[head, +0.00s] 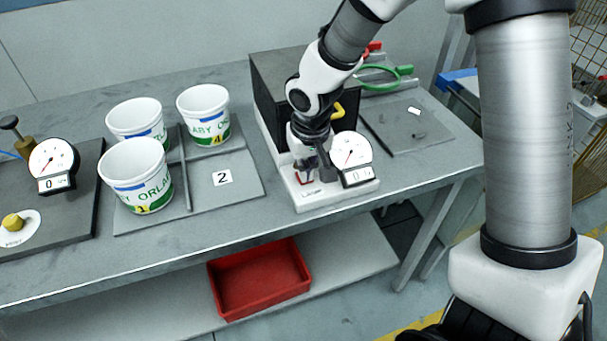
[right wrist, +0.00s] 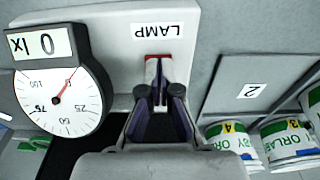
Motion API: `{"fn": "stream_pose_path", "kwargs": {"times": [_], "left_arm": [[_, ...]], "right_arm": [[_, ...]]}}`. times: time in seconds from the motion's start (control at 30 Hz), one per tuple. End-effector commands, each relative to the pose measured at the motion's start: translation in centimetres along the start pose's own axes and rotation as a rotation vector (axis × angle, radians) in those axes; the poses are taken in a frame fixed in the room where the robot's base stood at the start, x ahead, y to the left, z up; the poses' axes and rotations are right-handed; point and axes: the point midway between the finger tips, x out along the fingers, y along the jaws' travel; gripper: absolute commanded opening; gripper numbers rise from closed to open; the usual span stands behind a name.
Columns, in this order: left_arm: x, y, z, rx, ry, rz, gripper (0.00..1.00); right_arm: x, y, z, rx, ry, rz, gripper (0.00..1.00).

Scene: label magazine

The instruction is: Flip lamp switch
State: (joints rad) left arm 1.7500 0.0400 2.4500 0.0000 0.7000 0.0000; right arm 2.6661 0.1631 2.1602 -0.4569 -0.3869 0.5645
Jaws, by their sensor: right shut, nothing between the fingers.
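The lamp switch is a small red part (right wrist: 151,68) below the upside-down LAMP label (right wrist: 157,30) in the right wrist view. It sits on a white base (head: 335,196), which carries a dark box (head: 275,85) behind. My right gripper (right wrist: 158,94) is shut and empty, with its fingertips right at the switch and partly covering it. I cannot tell whether they touch it. In the head view the right gripper (head: 314,172) is low over the base. A round gauge (head: 350,150) beside it reads 0 lx in the wrist view (right wrist: 62,85). My left gripper is out of view.
Several white tubs (head: 137,178) stand on a grey board (head: 245,172) with a card marked 2 (head: 222,178). Another gauge (head: 53,162) is at the far left. A red bin (head: 260,280) is on the lower shelf.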

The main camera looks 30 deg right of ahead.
Motion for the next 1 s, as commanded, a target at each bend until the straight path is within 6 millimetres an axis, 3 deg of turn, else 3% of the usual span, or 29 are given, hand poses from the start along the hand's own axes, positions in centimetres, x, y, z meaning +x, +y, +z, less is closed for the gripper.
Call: {"fn": "stream_pose_path", "kwargs": {"times": [0.57,1.0], "left_arm": [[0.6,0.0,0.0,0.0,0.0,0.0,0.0],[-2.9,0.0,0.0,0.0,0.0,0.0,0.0]], "right_arm": [[0.8,0.0,0.1,0.001,0.0,0.0,0.0],[-3.2,0.0,-0.5,0.0,0.002,-0.001,0.0]]}}
